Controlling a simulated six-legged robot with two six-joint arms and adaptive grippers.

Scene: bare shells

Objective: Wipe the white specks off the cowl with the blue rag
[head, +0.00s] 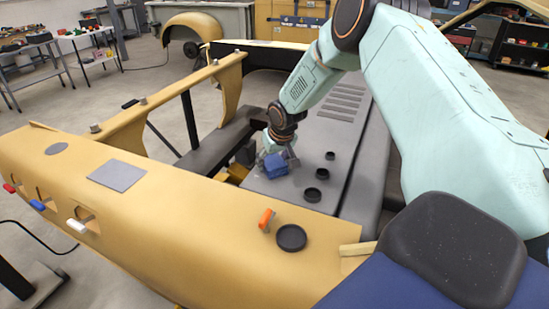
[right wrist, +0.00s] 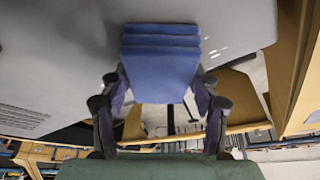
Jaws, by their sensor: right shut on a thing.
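The blue rag (head: 275,166) is a folded pad at the near left end of the grey panel (head: 318,150), which looks like the cowl. My right gripper (head: 284,154) is shut on the rag, and its fingers hide part of it. In the right wrist view the rag (right wrist: 160,55) sits between the two fingers, over or against the grey surface; I cannot tell if it touches. A few white specks (right wrist: 212,52) show on the grey surface just right of the rag. In the head view I cannot make out specks. My left gripper is not in view.
The grey panel's far part is clear.

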